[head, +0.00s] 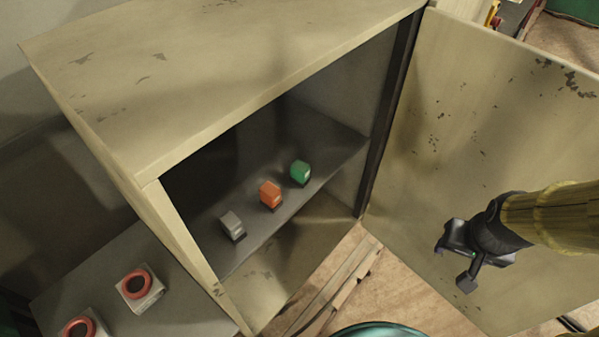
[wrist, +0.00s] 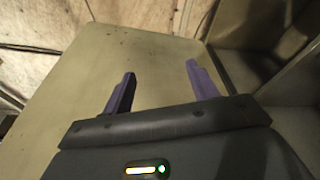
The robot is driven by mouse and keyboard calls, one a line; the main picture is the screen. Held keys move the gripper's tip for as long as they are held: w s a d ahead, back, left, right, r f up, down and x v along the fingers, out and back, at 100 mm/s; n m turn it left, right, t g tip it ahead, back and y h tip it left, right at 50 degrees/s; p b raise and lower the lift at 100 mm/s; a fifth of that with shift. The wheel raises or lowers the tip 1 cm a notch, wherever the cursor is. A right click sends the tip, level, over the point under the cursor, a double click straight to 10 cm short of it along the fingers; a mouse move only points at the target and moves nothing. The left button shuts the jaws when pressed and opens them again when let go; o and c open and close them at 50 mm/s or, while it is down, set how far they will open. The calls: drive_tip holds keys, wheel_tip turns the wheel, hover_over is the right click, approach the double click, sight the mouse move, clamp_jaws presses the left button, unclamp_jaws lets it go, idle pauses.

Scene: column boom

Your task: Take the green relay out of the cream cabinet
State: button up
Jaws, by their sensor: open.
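The cream cabinet (head: 235,65) stands open, and its door (head: 440,100) is swung out to the right. The green relay (head: 300,172) sits on the dark inner shelf, at the right end of a row of three. My gripper (head: 452,266) is in front of the inner face of the door, to the right of the cabinet opening and apart from the relay. In the wrist view its two fingers (wrist: 158,92) are spread with nothing between them. The wrist view shows a cream panel beyond the fingers and a dark recess at the upper right; the green relay cannot be made out there.
An orange relay (head: 270,194) and a grey relay (head: 233,225) stand on the shelf left of the green one. A side surface at lower left holds red-ringed blocks (head: 138,287). The cabinet's dark right frame edge (head: 385,120) borders the opening. The space before the shelf looks clear.

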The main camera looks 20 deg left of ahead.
drive_tip(key=w+a+f+n+t+y+b, duration=0.2)
drive_tip(key=w+a+f+n+b, duration=0.15)
drive_tip(key=w, duration=0.35)
drive_tip(key=w+a+f+n+t+y+b, duration=0.25)
drive_tip(key=w+a+f+n, duration=0.2)
drive_tip(key=w, duration=0.25)
drive_tip(key=s+a+n+g+y+b, duration=0.2)
drive_tip(key=a+n+y, duration=0.1)
drive_tip(key=a+y, duration=0.3)
drive_tip(key=s+a+n+g+y+b, duration=0.2)
drive_tip(key=a+n+y+b, duration=0.1)
drive_tip(key=a+y, duration=0.4)
drive_tip(key=shift+s+a+r+n, duration=0.2)
drive_tip(key=shift+a+r+n, duration=0.2)
drive_tip(key=shift+a+n, duration=0.4)
